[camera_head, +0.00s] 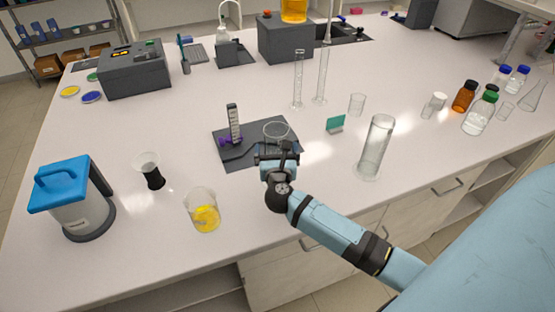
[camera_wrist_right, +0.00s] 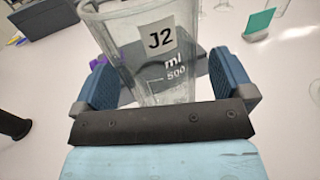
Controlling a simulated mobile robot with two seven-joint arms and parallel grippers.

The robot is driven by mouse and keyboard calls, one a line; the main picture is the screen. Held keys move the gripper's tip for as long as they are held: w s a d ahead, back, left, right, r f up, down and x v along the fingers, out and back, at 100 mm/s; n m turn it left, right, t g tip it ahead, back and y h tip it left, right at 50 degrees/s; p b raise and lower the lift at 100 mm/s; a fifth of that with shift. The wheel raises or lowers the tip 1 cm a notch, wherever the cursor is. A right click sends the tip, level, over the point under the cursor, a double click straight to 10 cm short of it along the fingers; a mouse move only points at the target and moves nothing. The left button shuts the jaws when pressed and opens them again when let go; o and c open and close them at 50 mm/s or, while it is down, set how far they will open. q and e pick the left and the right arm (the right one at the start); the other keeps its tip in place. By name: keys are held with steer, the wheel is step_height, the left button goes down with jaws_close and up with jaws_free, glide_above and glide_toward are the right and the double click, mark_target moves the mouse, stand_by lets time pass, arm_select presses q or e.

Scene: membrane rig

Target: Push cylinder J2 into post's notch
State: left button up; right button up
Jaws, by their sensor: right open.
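Cylinder J2 (camera_head: 277,131) is a clear glass vessel standing on a dark mat (camera_head: 223,157). In the right wrist view, J2 (camera_wrist_right: 160,42) shows its label and an 800 ml mark. My right gripper (camera_head: 279,158) is at its near side. In the wrist view its blue fingers (camera_wrist_right: 165,82) are apart, one on each side of J2; I cannot tell whether they touch it. The post (camera_head: 234,122), grey with a marked face and a purple part (camera_head: 230,142) at its foot, stands left of J2 on the mat. Its notch is not clear. My left gripper is not in view.
A tall clear cylinder (camera_head: 376,147) and a small green card (camera_head: 335,124) stand to the right. A beaker of yellow liquid (camera_head: 204,212) and a black-based flask (camera_head: 151,175) stand to the left. Bare white bench lies around the mat.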

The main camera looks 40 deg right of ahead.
steer(key=shift+w+d, duration=0.3)
steer(key=shift+w, duration=0.2)
steer(key=c, duration=1.2)
steer(key=shift+w+d+b, duration=0.25)
steer(key=shift+w, duration=0.7)
steer(key=shift+w+d+b, duration=0.2)
steer(key=shift+w, duration=0.8)
steer(key=shift+w+d+b, duration=0.25)
steer(key=shift+w, duration=0.7)
steer(key=shift+w, duration=0.1)
steer(key=shift+w+d+b, duration=0.2)
steer(key=shift+w+b, duration=0.1)
steer(key=shift+w, duration=0.65)
steer(key=shift+w+d+b, duration=0.25)
steer(key=shift+w+b, duration=0.1)
steer(key=shift+w, duration=0.55)
steer(key=shift+w+d+b, duration=0.2)
steer(key=shift+w+b, duration=0.1)
steer(key=shift+w, duration=0.65)
